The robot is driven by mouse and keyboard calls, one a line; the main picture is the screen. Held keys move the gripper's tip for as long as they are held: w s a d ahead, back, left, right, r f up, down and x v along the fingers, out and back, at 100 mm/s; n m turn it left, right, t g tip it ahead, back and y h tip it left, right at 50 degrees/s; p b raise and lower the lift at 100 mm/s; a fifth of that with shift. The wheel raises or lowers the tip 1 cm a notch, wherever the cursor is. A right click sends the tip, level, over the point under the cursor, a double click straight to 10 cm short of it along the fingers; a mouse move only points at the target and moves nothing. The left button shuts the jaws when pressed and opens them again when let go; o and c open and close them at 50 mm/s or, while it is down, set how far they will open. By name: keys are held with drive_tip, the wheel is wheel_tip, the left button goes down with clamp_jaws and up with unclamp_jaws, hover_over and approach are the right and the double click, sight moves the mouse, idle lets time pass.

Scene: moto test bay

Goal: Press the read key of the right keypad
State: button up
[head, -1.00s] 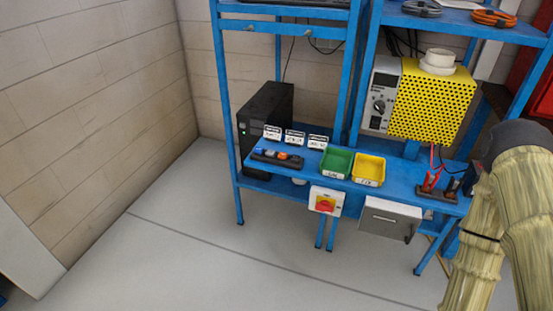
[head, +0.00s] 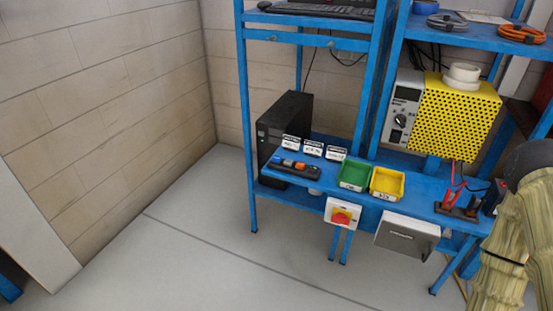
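A dark strip with orange and blue keys (head: 295,168) lies near the left end of the blue bench shelf. Three small white labelled cards (head: 313,148) stand in a row behind it. I cannot read the labels, and I cannot tell which item is the right keypad or where a read key is. My arm shows at the right edge of the head view in a pale, wrinkled cover. My gripper is not in view.
A green bin (head: 353,176) and a yellow bin (head: 387,184) stand on the blue bench (head: 425,190). A red switch on a white box (head: 342,214) and a grey box (head: 407,236) hang at its front. A yellow perforated unit (head: 455,118) stands behind. The floor (head: 200,255) in front is clear.

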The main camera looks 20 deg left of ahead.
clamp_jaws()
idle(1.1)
